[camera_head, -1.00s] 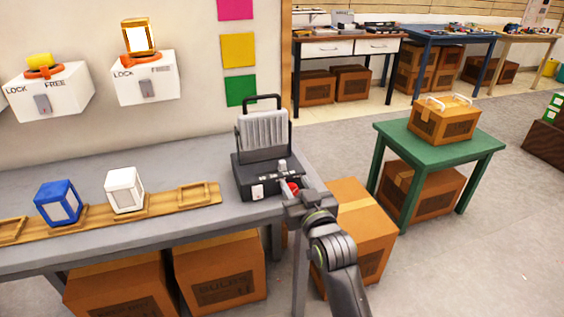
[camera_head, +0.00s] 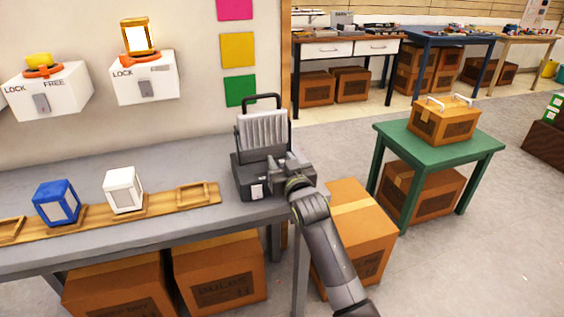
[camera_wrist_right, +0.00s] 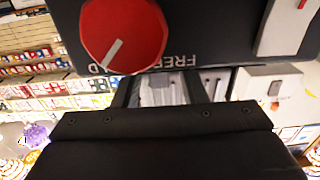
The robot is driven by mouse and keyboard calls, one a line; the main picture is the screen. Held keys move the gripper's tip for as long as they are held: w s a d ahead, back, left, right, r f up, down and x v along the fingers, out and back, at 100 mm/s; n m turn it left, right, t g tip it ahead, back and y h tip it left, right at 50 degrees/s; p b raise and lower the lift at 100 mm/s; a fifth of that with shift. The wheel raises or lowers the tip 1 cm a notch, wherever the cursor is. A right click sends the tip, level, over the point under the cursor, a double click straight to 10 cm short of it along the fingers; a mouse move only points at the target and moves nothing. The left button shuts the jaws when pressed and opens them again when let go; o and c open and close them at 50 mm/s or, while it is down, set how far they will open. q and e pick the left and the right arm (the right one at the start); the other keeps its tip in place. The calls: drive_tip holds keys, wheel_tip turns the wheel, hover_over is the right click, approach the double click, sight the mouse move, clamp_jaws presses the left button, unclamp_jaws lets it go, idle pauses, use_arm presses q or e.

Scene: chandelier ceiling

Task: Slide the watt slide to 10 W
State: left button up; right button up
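The lamp unit is a black box (camera_head: 246,178) with an upright grey ribbed panel (camera_head: 262,133) and a carry handle, at the right end of the grey bench. My right gripper (camera_head: 283,168) is over the right front of the box and hides its small grey top slide and red knob in the head view. In the right wrist view the box front (camera_wrist_right: 210,30) fills the top, with a red dial (camera_wrist_right: 125,35) by the word FREE and a white switch (camera_wrist_right: 285,28). Two dark fingers (camera_wrist_right: 160,90) stand apart there, their tips hidden. My left gripper is out of view.
On the bench (camera_head: 150,160), a wooden strip holds a blue cube lamp (camera_head: 57,203) and a white one (camera_head: 123,190). Two white lock boxes (camera_head: 145,80) are on the wall. Cartons (camera_head: 355,230) stand below and right. A green table (camera_head: 440,150) is farther right.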

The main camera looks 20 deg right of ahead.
sight(260, 174)
clamp_jaws()
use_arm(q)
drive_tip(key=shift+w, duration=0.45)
